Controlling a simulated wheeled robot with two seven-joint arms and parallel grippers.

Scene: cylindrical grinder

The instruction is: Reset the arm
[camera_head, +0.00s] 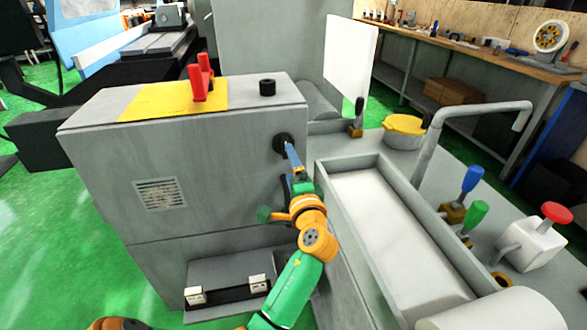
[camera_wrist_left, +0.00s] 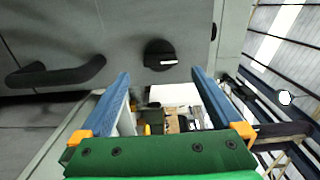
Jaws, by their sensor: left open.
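My left gripper (camera_head: 292,154) reaches up in front of the grey grinder housing (camera_head: 230,150), with its blue fingers near the black round knob (camera_head: 281,141). In the left wrist view the two blue fingers (camera_wrist_left: 160,78) stand wide apart with nothing gripped. The black knob (camera_wrist_left: 160,56) appears between and beyond the fingertips, and I cannot tell whether they touch it. A black curved handle (camera_wrist_left: 55,72) is at the left of the wrist view. My green and orange left arm hides part of the housing. My right gripper is not in view.
At right are a long trough (camera_head: 445,262), a bent pipe (camera_head: 428,150), blue and green levers (camera_head: 471,179) and a red knob (camera_head: 557,212).

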